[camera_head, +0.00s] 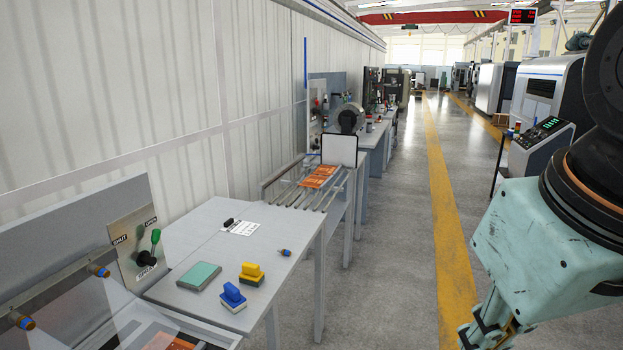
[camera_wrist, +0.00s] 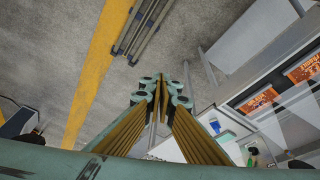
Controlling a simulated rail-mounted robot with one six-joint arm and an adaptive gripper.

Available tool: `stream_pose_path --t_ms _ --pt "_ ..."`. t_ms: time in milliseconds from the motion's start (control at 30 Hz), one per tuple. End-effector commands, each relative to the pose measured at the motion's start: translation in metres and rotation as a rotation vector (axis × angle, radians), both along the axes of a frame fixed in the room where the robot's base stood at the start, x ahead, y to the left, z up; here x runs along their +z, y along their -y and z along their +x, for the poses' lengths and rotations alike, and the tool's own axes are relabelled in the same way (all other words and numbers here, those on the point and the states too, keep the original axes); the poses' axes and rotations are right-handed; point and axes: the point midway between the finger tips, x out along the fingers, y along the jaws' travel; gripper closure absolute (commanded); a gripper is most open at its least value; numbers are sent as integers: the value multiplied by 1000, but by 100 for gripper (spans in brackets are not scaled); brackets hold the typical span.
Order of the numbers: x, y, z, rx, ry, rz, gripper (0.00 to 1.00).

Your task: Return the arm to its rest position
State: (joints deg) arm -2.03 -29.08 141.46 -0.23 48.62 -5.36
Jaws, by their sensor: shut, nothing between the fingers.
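My gripper (camera_wrist: 162,90) points into the wrist view with its fingers together and nothing between them. In the head view my arm fills the right side. Only the upper part of my gripper (camera_head: 490,328) shows there, at the bottom edge, over the floor and to the right of the grey table (camera_head: 203,240). It is apart from the table and touches nothing that I can see. The fingertips are cut off in the head view.
On the table are a blue stamp (camera_head: 232,297), a yellow stamp (camera_head: 251,273), a green pad (camera_head: 199,276) and a paper sheet (camera_head: 240,228). A lever panel (camera_head: 139,248) stands at the left. A rod rack (camera_head: 335,192) holds orange plates. The floor aisle (camera_head: 400,250) is clear.

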Motion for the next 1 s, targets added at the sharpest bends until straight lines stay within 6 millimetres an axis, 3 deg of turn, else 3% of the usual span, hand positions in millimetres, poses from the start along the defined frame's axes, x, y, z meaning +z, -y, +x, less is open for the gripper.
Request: stream_pose_path --t_ms 333,1000 --pt "-23 9 -38 -111 10 30 100" --pt "-24 9 -42 -125 10 34 100"
